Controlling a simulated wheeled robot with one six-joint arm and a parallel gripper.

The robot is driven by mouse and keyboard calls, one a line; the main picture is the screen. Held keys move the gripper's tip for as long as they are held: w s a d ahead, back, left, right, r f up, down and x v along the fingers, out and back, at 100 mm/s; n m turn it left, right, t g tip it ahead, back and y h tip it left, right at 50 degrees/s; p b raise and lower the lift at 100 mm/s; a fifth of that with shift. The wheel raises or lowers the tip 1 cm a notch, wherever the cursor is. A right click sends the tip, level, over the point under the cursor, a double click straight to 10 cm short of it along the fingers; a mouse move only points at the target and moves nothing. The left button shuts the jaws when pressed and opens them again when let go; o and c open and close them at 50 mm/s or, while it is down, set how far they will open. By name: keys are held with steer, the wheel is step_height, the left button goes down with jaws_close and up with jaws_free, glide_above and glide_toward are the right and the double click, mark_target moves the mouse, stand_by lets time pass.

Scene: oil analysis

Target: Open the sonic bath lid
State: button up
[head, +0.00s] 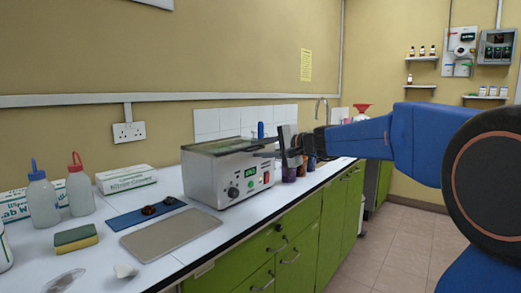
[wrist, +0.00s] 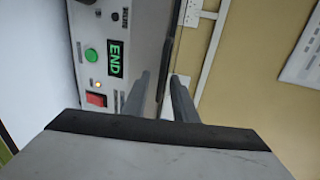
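The sonic bath (head: 212,180) is a steel box with a control panel, standing on the white bench. Its lid (head: 222,146) is a flat, dark-topped plate lying level on top, closed. My gripper (head: 268,149) is at the lid's right front edge, above the control panel. In the wrist view my gripper's two fingers (wrist: 161,76) are apart, with the lid's dark edge (wrist: 168,45) running in line with the gap between them. I cannot tell whether either finger touches the lid. The wrist view also shows the bath's panel (wrist: 98,52) with a green button and "END" display.
Wash bottles (head: 79,185), a tissue box (head: 126,179), a blue mat (head: 146,214), a grey tray (head: 170,232) and a sponge (head: 76,238) lie left of the bath. Several dark jars (head: 289,172) stand right of it, behind my gripper. Green cupboards (head: 300,240) front the bench.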

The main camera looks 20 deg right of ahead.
steer(key=shift+c, duration=0.6)
jaws_close()
